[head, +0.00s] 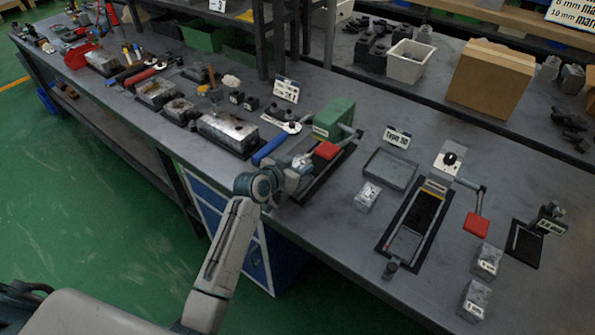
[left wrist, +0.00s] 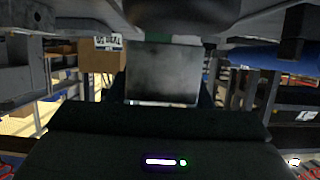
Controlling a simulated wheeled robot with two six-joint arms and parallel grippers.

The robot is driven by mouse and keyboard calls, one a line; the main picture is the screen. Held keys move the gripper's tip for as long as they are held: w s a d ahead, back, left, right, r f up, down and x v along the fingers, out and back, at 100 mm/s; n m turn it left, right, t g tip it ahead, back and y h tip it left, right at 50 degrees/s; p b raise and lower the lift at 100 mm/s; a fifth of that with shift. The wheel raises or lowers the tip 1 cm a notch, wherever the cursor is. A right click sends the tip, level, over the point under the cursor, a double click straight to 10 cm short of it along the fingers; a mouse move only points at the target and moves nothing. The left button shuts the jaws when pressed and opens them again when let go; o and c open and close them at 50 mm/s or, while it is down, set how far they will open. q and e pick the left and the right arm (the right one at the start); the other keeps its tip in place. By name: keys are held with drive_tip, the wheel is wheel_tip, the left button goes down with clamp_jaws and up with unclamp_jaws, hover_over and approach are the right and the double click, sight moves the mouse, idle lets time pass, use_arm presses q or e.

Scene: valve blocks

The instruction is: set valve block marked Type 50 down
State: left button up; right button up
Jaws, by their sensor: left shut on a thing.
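My left gripper (head: 303,166) is low over the front part of the bench, beside the green press with the red handle. It is shut on a grey metal valve block (left wrist: 163,75), which fills the middle of the left wrist view. In the head view the block is hidden behind the gripper, and I cannot read a Type 50 mark on it. A shallow grey tray (head: 391,169) lies to the right of the gripper, with a Type 50 sign (head: 397,138) behind it. My right gripper is not in view.
The green press (head: 335,118) stands just behind the gripper. A small marked block (head: 367,196) sits in front of the tray. A clamp fixture (head: 416,215) with a red handle lies to the right. Two small blocks (head: 487,262) (head: 474,300) stand at the right front.

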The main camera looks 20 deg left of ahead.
use_arm(q)
wheel_tip(320, 180, down, 2)
drive_tip(key=shift+s+f+p, duration=0.1)
drive_tip(key=shift+f+p, duration=0.15)
drive_tip(key=shift+p, duration=0.2)
drive_tip(key=shift+f, duration=0.2)
drive_tip(key=shift+f, duration=0.1)
drive_tip(key=shift+f, duration=0.15)
drive_tip(key=o, duration=1.3)
drive_tip(key=shift+c, duration=0.2)
drive_tip(key=shift+s, duration=0.1)
drive_tip(key=shift+s+b, duration=0.1)
drive_tip(key=shift+b, duration=0.2)
